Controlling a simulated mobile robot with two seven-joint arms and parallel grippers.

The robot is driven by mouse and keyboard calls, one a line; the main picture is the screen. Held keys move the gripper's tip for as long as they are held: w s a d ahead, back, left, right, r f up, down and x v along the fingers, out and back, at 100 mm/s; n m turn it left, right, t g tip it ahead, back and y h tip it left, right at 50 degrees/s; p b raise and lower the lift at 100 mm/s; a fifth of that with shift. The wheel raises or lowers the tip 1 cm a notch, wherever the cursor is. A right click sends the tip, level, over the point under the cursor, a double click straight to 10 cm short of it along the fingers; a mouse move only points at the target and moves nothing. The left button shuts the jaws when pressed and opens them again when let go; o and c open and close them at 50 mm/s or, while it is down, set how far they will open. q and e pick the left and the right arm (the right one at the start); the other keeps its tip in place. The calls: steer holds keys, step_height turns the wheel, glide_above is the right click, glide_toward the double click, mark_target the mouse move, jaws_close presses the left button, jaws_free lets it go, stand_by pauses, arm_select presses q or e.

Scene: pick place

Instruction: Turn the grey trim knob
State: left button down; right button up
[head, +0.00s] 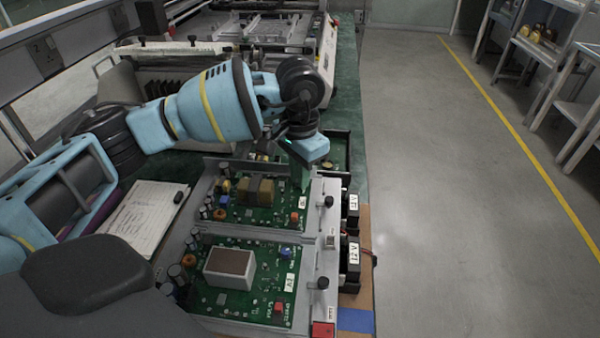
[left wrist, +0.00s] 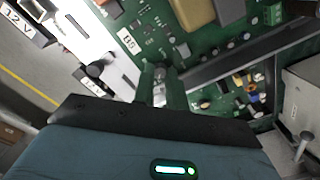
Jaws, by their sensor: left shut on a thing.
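My left gripper (head: 302,180) reaches down to the right end of the far green circuit board (head: 236,216). In the left wrist view its fingers (left wrist: 160,88) are closed together at the board's edge, near a white label (left wrist: 128,42). A small grey part, which looks like the grey trim knob (left wrist: 159,73), shows between the fingertips. The fingers hide most of it, and its turned angle cannot be read. In the head view the knob is hidden behind the gripper. My right gripper is not in view.
A near green board (head: 232,296) carries a blue knob (head: 285,253) and a red part (head: 279,307). Black-knobbed clamps (head: 323,283) and 12 V boxes (head: 350,257) line the right side. A clipboard (head: 143,214) lies left. A bin with loose parts (left wrist: 238,98) adjoins the far board.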

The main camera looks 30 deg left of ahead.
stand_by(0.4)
arm_select(q)
steer(key=c, duration=1.4)
jaws_free()
steer(key=shift+r, duration=4)
steer(key=shift+f, duration=0.1)
